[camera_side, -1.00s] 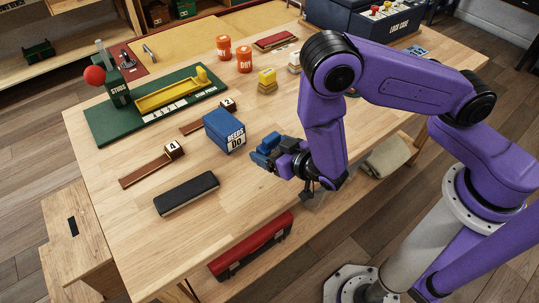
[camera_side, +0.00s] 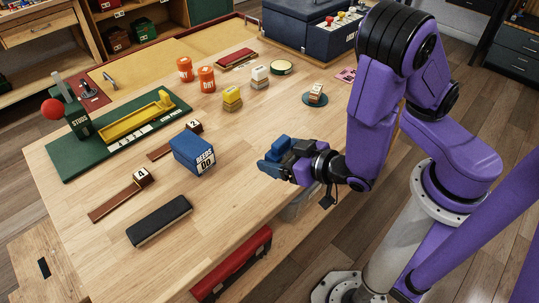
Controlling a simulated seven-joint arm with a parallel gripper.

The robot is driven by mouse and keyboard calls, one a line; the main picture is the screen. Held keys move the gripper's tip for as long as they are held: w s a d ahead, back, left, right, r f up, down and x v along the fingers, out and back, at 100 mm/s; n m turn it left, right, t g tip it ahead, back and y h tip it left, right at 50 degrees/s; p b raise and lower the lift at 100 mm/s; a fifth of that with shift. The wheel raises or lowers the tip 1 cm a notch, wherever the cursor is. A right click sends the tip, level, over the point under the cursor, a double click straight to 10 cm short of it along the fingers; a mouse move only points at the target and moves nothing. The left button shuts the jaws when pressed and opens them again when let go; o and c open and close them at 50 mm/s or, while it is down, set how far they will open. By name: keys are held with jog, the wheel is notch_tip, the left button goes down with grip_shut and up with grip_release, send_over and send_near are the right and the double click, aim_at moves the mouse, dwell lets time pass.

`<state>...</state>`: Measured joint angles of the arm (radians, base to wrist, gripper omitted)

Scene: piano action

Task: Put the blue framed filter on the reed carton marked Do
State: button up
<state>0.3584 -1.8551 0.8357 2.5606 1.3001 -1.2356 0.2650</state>
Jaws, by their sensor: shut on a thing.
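The reed carton (camera_side: 191,153) is a blue box with a white label reading "REEDS Do". It stands on the wooden table left of my gripper. My gripper (camera_side: 272,158) is above the table, to the right of the carton and apart from it, pointing left. It is shut on a small blue piece (camera_side: 283,142), which looks like the blue framed filter. The fingers hide much of it, and its frame and face cannot be made out. The visible top of the carton is bare.
A black-topped block (camera_side: 159,220) and brown strips with tags 4 (camera_side: 118,196) and 2 (camera_side: 174,141) lie near the carton. A green board (camera_side: 75,160) with a yellow tray is at left. Bare wood separates gripper and carton.

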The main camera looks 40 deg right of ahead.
aim_at(290, 153)
jog(key=shift+s+d+r, duration=0.25)
jog(key=shift+s, duration=0.3)
jog(key=shift+s+d+r, duration=0.3)
jog(key=shift+s, duration=0.2)
jog(key=shift+s+d+r, duration=0.25)
jog(key=shift+s, duration=0.3)
